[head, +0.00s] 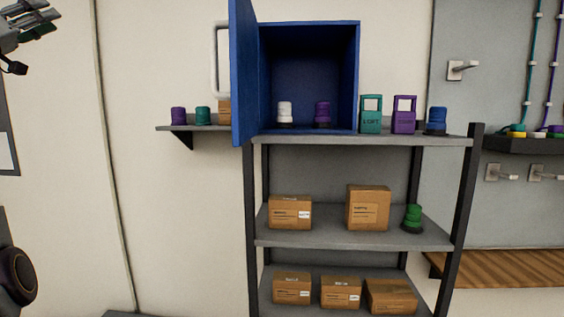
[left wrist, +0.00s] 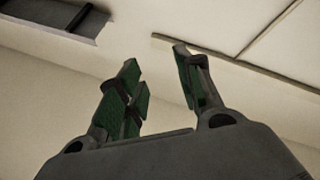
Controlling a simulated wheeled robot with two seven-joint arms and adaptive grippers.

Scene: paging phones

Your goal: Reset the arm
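My left gripper (head: 50,22) is raised in the top left corner of the head view, beside the pale wall and well apart from the shelves. In the left wrist view its two green-padded fingers (left wrist: 158,62) stand apart with nothing between them; behind them are only wall and ceiling surfaces. My right gripper is in neither view.
A blue cabinet (head: 308,27) with its door (head: 243,75) swung open holds a white and a purple phone-like item. It stands on a grey shelf rack (head: 360,140) with boxes below. A small wall shelf (head: 190,128) is left of the door.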

